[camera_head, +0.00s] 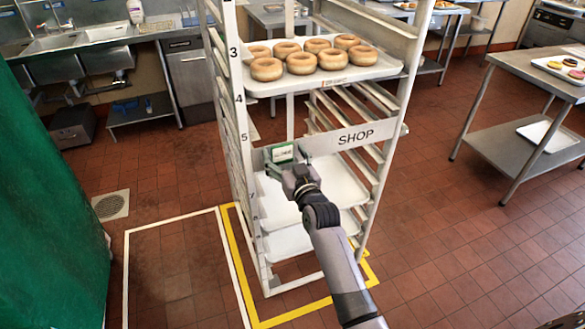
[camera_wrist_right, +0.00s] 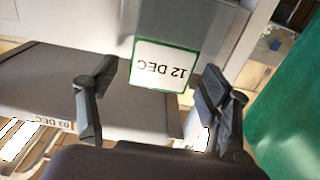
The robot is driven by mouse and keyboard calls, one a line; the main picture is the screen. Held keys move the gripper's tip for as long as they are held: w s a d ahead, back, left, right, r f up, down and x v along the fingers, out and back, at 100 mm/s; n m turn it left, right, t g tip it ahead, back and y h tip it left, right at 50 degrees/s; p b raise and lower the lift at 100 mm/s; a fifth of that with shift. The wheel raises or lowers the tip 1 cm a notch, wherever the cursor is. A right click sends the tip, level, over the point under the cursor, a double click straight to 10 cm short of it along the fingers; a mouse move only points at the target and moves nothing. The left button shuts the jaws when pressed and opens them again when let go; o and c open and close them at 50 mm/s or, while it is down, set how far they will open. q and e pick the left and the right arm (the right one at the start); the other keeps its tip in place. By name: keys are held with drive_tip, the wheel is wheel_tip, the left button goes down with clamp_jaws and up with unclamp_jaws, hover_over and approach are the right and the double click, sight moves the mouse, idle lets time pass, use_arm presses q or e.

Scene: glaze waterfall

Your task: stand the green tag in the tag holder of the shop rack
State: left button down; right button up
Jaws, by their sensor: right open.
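The green tag (camera_head: 283,153), a white card with a green border, is upright at the left end of the grey SHOP plate on the shop rack (camera_head: 233,120). In the right wrist view the tag (camera_wrist_right: 165,66) reads "12 DEC" upside down, against a grey metal plate (camera_wrist_right: 205,35). The tag holder's slot cannot be made out, so how deep the tag sits is unclear. My right gripper (camera_head: 287,168) is at the tag; its open fingers stand on either side of it in the wrist view (camera_wrist_right: 158,82), with gaps visible. My left gripper is not in view.
A tray (camera_head: 375,72) of ring doughnuts sits above the plate, and emptier trays (camera_head: 335,178) lie below. A tray edge label (camera_wrist_right: 60,123) reads "03 DEC". A green curtain (camera_head: 45,190) hangs at left; a steel table (camera_head: 510,62) stands right. Floor right of the rack is clear.

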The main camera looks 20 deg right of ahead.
drive_tip(key=s+b, duration=0.2)
drive_tip(key=s, duration=1)
drive_tip(key=s+a+f+g, duration=0.1)
drive_tip(key=s+f+g, duration=0.25)
drive_tip(key=f, duration=0.95)
drive_tip(key=s+a+f+n+g, duration=0.15)
drive_tip(key=s+f, duration=0.35)
drive_tip(key=f, duration=0.8)
drive_tip(key=s+f+g, duration=0.4)
drive_tip(key=f, duration=0.9)
drive_tip(key=s+d+f+g, duration=0.2)
drive_tip(key=s+f, duration=0.4)
drive_tip(key=s, duration=0.6)
drive_tip(key=s+d+f+g, duration=0.2)
drive_tip(key=s+f, duration=0.5)
drive_tip(key=s, duration=0.4)
drive_tip(key=s+d+f+g, duration=0.2)
drive_tip(key=s+f+g, duration=0.2)
drive_tip(key=s+f, duration=0.3)
drive_tip(key=s, duration=0.5)
drive_tip(key=shift+s+h, duration=0.3)
drive_tip(key=shift+f+n, duration=0.1)
drive_tip(key=shift+n, duration=0.15)
